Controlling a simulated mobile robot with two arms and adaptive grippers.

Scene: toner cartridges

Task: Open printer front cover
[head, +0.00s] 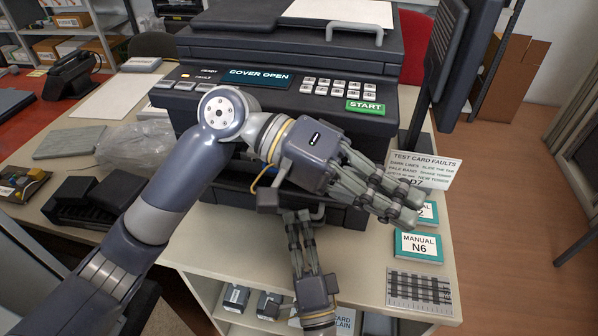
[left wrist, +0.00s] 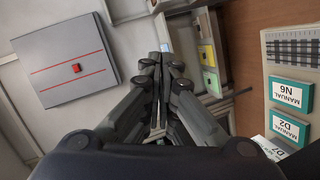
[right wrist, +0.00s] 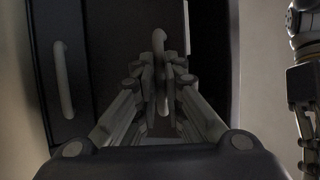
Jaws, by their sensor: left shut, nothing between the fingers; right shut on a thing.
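The dark printer (head: 230,47) stands on the bench, and its display (head: 258,78) reads "COVER OPEN". My left arm hides much of its front. My right gripper (head: 297,218) reaches up from below to the lower front; in the right wrist view its fingers (right wrist: 160,95) are shut on a grey bar handle (right wrist: 159,40) on the dark front. A second grey handle (right wrist: 63,80) is left of it, free. How far the front cover stands open I cannot tell. My left gripper (head: 412,208) is shut and empty, right of the printer's front; it also shows in the left wrist view (left wrist: 158,75).
A "TEST CARD FAULTS" sign (head: 425,168) and manuals such as N6 (head: 419,246) lie close to my left gripper, with a striped card (head: 420,287) nearer. A plastic bag (head: 135,145) and a black cartridge (head: 85,200) are at left. Shelves are under the bench.

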